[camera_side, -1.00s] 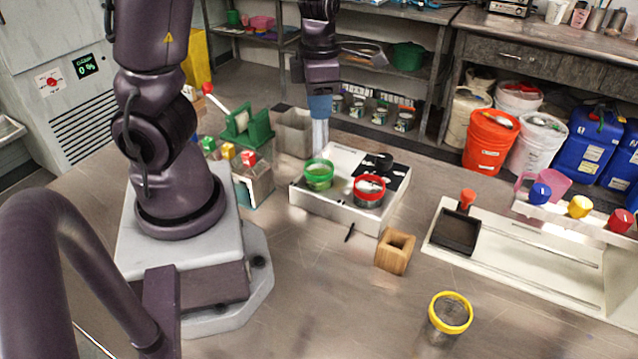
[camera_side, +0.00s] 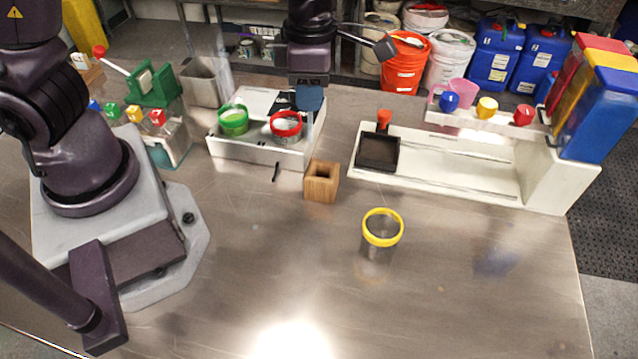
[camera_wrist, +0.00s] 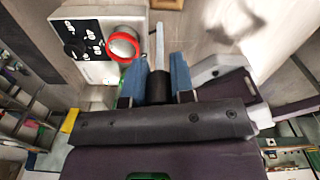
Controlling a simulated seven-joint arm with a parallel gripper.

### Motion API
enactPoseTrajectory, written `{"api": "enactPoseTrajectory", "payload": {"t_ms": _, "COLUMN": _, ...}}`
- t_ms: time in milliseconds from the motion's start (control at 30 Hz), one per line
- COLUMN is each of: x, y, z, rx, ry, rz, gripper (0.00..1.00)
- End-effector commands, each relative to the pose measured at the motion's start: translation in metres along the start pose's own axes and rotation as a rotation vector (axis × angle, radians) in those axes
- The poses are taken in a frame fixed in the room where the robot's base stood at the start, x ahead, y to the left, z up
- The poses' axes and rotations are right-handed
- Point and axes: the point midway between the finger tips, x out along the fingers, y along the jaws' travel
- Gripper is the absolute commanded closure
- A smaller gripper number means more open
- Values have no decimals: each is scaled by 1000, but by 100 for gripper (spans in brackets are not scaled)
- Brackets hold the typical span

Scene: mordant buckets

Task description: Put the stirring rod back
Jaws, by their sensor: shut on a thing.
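My gripper (camera_side: 309,98), with blue fingers, points down above the right side of the white tray in the side view. In the wrist view my gripper (camera_wrist: 159,85) is shut on the pale, slim stirring rod (camera_wrist: 159,42), which sticks out past the fingertips. The rod shows only faintly below the fingers in the side view (camera_side: 310,128). A wooden block (camera_side: 321,182) with a square hole in its top stands on the table in front of the tray; the hole looks empty. The block's edge shows at the top of the wrist view (camera_wrist: 166,3).
The white tray (camera_side: 245,152) holds a green-rimmed cup (camera_side: 233,121) and a red-rimmed cup (camera_side: 286,125), close to my gripper. A yellow-rimmed cup (camera_side: 382,230) stands at front right. A white station (camera_side: 455,165) with a black pan (camera_side: 378,152) lies right.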

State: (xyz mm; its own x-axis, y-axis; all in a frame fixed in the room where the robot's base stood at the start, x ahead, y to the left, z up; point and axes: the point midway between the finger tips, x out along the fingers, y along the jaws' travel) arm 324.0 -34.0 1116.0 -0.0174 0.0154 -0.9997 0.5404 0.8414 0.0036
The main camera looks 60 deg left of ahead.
Motion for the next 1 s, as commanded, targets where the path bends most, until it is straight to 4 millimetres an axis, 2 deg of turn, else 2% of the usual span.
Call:
{"api": "enactPoseTrajectory", "payload": {"t_ms": 100, "x": 2, "y": -16, "z": 18, "rx": 1, "ry": -15, "rz": -5, "gripper": 100}}
{"api": "enactPoseTrajectory", "payload": {"t_ms": 167, "x": 5, "y": -16, "z": 20, "rx": -29, "ry": -21, "rz": -4, "gripper": 100}}
{"api": "enactPoseTrajectory", "payload": {"t_ms": 400, "x": 48, "y": -15, "z": 19, "rx": -51, "ry": -17, "rz": -6, "gripper": 100}}
{"api": "enactPoseTrajectory", "payload": {"t_ms": 567, "x": 64, "y": -15, "z": 20, "rx": -49, "ry": -20, "rz": -4, "gripper": 100}}
{"api": "enactPoseTrajectory", "payload": {"t_ms": 800, "x": 95, "y": -15, "z": 20, "rx": -49, "ry": -20, "rz": -5, "gripper": 100}}
{"api": "enactPoseTrajectory", "payload": {"t_ms": 1000, "x": 100, "y": -15, "z": 21, "rx": -48, "ry": -22, "rz": -4, "gripper": 100}}
